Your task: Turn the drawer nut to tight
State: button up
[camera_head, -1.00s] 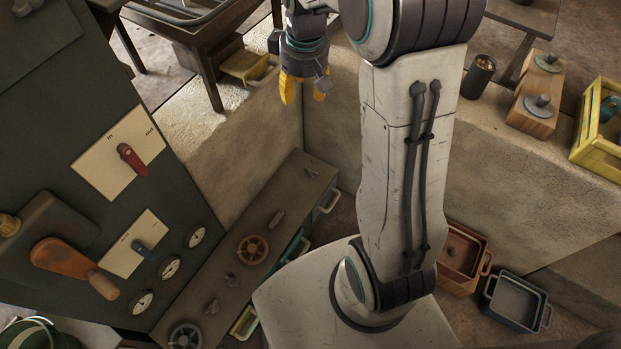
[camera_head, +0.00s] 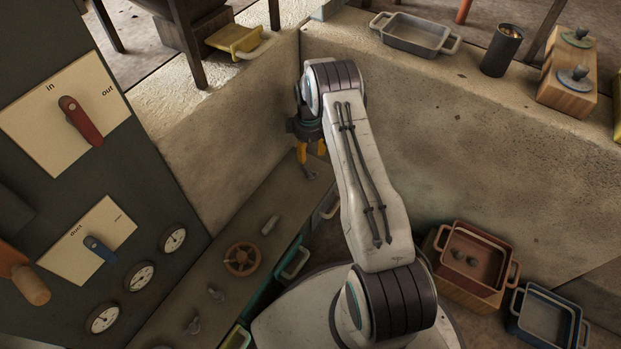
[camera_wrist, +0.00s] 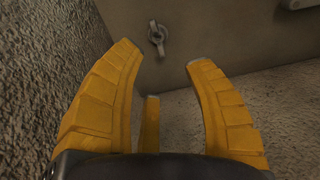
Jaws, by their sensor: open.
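A small grey metal wing nut (camera_wrist: 157,38) shows in the wrist view, standing on a flat grey-brown surface just past my fingertips. In the head view a small grey fitting (camera_head: 310,173), which looks like the same nut, is at the far end of the long bench panel, just below my gripper. My gripper (camera_head: 312,151) has yellow fingers and points down there. In the wrist view my gripper (camera_wrist: 163,55) is open and empty, with its fingers spread and the nut apart from them. I cannot read any tight mark by the nut.
The bench panel (camera_head: 205,262) also carries a brown handwheel (camera_head: 241,259) and several small fittings. A concrete wall (camera_head: 450,130) stands close behind my arm. A dark panel with a red lever (camera_head: 80,120), a blue lever (camera_head: 99,248) and gauges is at left. Bins stand at lower right.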

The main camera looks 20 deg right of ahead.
aim_at(311, 173)
jog(key=f+b, duration=0.1)
jog(key=f, duration=0.4)
jog(key=f+b, duration=0.2)
jog(key=f, duration=0.4)
jog(key=shift+s+d+f, duration=0.1)
jog(key=shift+d+f, duration=0.05)
jog(key=shift+d, duration=0.05)
jog(key=shift+s, duration=0.1)
grip_shut()
